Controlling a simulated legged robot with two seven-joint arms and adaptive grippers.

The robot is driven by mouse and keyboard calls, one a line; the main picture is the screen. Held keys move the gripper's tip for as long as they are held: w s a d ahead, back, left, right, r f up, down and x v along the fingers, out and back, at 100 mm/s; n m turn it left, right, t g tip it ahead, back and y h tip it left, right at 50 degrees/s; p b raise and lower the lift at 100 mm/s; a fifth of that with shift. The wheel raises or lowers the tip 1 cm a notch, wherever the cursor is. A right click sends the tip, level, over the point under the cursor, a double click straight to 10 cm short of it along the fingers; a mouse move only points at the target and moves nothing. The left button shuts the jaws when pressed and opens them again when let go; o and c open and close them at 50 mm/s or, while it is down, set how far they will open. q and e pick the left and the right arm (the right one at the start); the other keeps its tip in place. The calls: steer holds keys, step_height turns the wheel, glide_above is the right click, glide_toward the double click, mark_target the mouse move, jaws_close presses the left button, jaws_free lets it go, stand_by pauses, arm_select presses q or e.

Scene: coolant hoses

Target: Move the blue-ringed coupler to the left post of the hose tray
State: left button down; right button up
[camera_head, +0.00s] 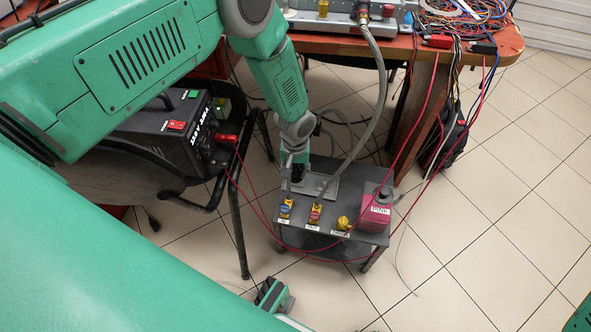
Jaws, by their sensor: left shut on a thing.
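The hose tray (326,185), a light grey plate, lies on the back of a small dark cart. The blue-ringed coupler (286,209) is yellow with a blue band and stands by the "IN" label at the cart's front left. My left gripper (297,176) reaches down from above, just behind the blue band and over the tray's left end. It is shut on the coupler; the exact contact is small and partly hidden. The tray's left post is hidden behind the gripper. My right gripper is not in view.
A red-ringed coupler (314,213) with a grey hose stands at "OUT". A yellow fitting (343,222) is at "DRAIN". A pink bottle (376,212) stands at the cart's right. Red cables hang around the cart. A black welder-like box (170,125) is left. Tiled floor is free right.

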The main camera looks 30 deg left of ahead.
arm_select(q)
steer(key=n, duration=0.5)
steer(key=shift+w, duration=0.15)
steer(key=n, duration=0.5)
steer(key=shift+w+n, duration=0.2)
steer(key=shift+n, duration=0.1)
steer(key=n, duration=0.4)
steer(key=n+p, duration=0.1)
steer(key=n, duration=0.2)
steer(key=shift+w, duration=0.35)
steer(key=n, duration=0.5)
steer(key=shift+w, duration=0.3)
steer(key=shift+f+n+b, duration=0.3)
steer(key=shift+f+b, duration=0.25)
steer(key=shift+f, duration=0.25)
steer(key=shift+r, duration=0.1)
steer(key=shift+f+b, duration=0.65)
steer(key=shift+f, duration=0.05)
